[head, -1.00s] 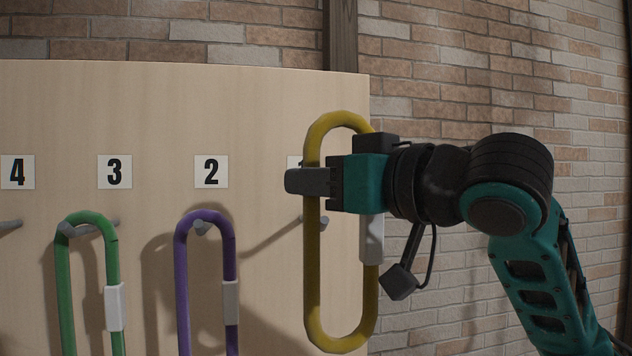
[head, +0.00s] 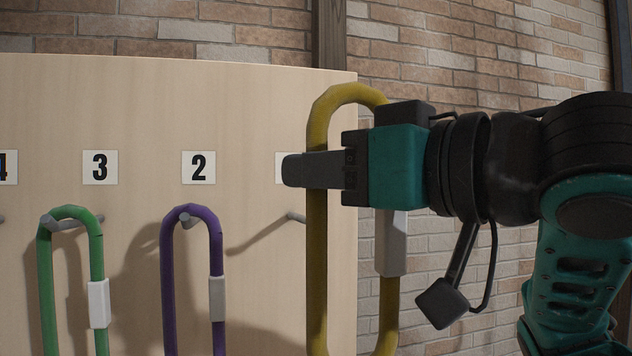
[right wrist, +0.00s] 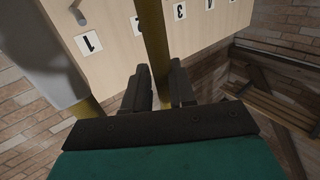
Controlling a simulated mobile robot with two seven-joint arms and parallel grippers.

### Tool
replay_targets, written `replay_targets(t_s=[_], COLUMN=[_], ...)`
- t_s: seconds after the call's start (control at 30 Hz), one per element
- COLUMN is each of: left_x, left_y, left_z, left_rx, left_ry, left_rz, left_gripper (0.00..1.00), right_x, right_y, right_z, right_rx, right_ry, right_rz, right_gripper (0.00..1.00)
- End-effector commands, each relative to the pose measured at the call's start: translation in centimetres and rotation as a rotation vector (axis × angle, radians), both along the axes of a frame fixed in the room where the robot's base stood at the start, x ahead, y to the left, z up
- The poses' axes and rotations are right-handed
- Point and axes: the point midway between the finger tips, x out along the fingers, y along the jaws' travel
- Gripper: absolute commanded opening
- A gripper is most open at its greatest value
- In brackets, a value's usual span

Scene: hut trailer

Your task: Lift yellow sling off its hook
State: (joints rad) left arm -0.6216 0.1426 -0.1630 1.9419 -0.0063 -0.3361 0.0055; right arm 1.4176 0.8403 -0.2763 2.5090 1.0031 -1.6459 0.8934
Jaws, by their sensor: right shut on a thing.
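The yellow sling (head: 317,255) is a long upright loop with a pale sleeve on its right strand. My right gripper (head: 300,170) is shut on its left strand near the upper part. The sling is in front of the board and clear of the hook (head: 296,217) at place 1, which shows bare to its left. In the right wrist view the yellow strand (right wrist: 152,45) runs between the two fingers (right wrist: 158,90). The number 1 label is mostly hidden behind the gripper in the head view but shows in the wrist view. My left gripper is not in view.
The purple sling (head: 168,290) hangs on the hook under label 2, and the green sling (head: 45,290) under label 3. A brick wall (head: 450,60) stands behind. A bench (right wrist: 280,80) shows in the wrist view.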

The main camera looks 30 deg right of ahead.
Motion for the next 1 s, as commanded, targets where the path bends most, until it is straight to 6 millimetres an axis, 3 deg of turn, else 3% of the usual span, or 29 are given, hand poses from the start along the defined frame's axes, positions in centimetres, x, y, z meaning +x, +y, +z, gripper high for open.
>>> replay_targets(t_s=[0.7, 1.0], left_x=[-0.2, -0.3], left_y=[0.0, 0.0], left_z=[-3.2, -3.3], left_rx=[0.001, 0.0], left_ry=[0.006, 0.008], left_rz=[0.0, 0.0], left_gripper=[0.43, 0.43], right_x=[-5.5, -5.9], right_y=[1.4, 1.5], right_z=[0.0, 0.0], right_rx=[0.0, -0.001], right_ry=[-0.004, 0.0], right_rz=[0.001, 0.0], right_gripper=[0.0, 0.0])
